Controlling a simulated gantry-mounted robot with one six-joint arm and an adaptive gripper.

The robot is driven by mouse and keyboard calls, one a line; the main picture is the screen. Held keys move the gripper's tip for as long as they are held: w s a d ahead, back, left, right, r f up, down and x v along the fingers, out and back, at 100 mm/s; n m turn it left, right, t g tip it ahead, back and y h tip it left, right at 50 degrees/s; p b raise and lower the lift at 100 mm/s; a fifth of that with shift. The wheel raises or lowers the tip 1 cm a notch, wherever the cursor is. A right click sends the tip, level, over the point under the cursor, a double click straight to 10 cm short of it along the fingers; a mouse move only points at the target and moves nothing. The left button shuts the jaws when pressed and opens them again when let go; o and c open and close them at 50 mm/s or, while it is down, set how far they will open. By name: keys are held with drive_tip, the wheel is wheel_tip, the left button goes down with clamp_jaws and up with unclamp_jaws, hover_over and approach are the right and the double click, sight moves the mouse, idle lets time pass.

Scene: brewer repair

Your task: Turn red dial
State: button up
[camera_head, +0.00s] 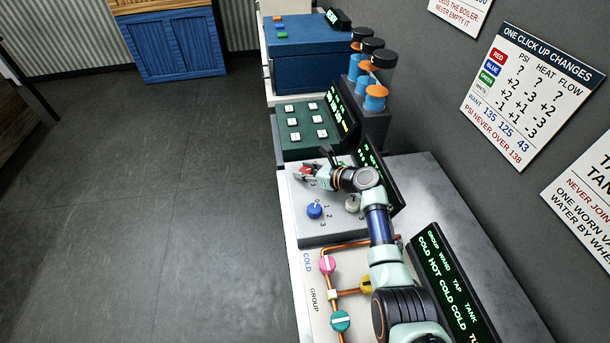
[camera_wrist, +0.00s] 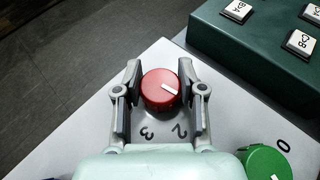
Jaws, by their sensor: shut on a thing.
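The red dial (camera_wrist: 162,90) sits on the light grey dial panel (camera_wrist: 65,125) in the wrist view, with a white pointer mark on its top directed to the lower right. The numbers 2 and 3 show beside it on the panel. My gripper (camera_wrist: 161,82) has one finger on each side of the dial, and it is shut on it. In the head view the red dial (camera_head: 304,172) shows partly behind my gripper (camera_head: 308,169), at the panel's back left.
A green dial (camera_wrist: 267,163) stands close by at the lower right of the wrist view. A blue dial (camera_head: 314,210) and a white dial (camera_head: 353,203) are nearer on the panel. A green button box (camera_head: 303,128) stands just behind. A wall chart (camera_head: 530,95) lists click changes.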

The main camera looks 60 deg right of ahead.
sight(305, 170)
drive_tip(key=shift+f+n+y+b, duration=0.2)
drive_tip(key=shift+n+y+b, duration=0.7)
drive_tip(key=shift+y+b, duration=0.25)
drive_tip(key=shift+r+n+y+b, duration=0.1)
drive_tip(key=shift+n+y+b, duration=0.2)
drive_tip(key=shift+b, duration=0.2)
drive_tip(key=shift+r, duration=0.1)
drive_tip(key=o, duration=1.2)
drive_tip(key=shift+c, duration=0.2)
wheel_tip(305, 170, up, 10)
